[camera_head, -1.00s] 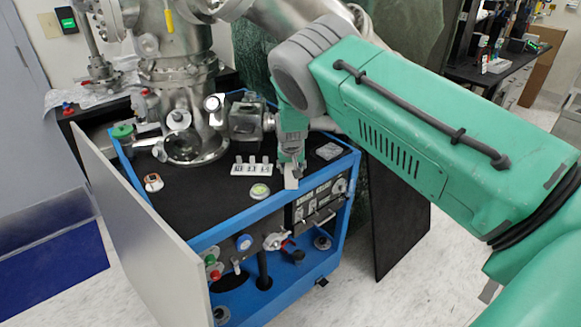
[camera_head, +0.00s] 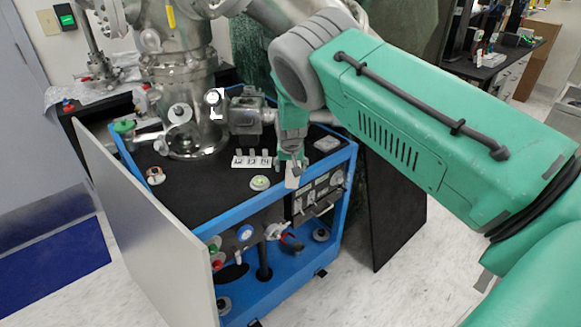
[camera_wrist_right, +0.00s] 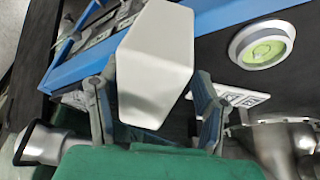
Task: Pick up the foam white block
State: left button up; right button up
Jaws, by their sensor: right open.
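The foam white block (camera_wrist_right: 157,62) fills the middle of the right wrist view. It is a plain, pale, angular block, tilted in the picture. It also shows small in the head view (camera_head: 292,181), at the front edge of the blue cart's top. My right gripper (camera_wrist_right: 155,92) is open, with one finger on each side of the block. A gap shows at the right finger; whether the left finger touches cannot be told. In the head view my right gripper (camera_head: 291,163) points down over the block. My left gripper is not in view.
The blue cart (camera_head: 240,209) has a dark top (camera_head: 205,187) carrying a metal vacuum chamber (camera_head: 183,75). A round green-centred level (camera_head: 260,182) and a white labelled strip (camera_head: 247,162) lie close to the gripper. A grey panel (camera_head: 140,225) stands open at the left.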

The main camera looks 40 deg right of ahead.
jog(key=shift+r, duration=0.1)
jog(key=shift+s+r, duration=0.1)
jog(key=shift+r, duration=0.15)
jog(key=v, duration=1.1)
jog(key=shift+a, duration=0.15)
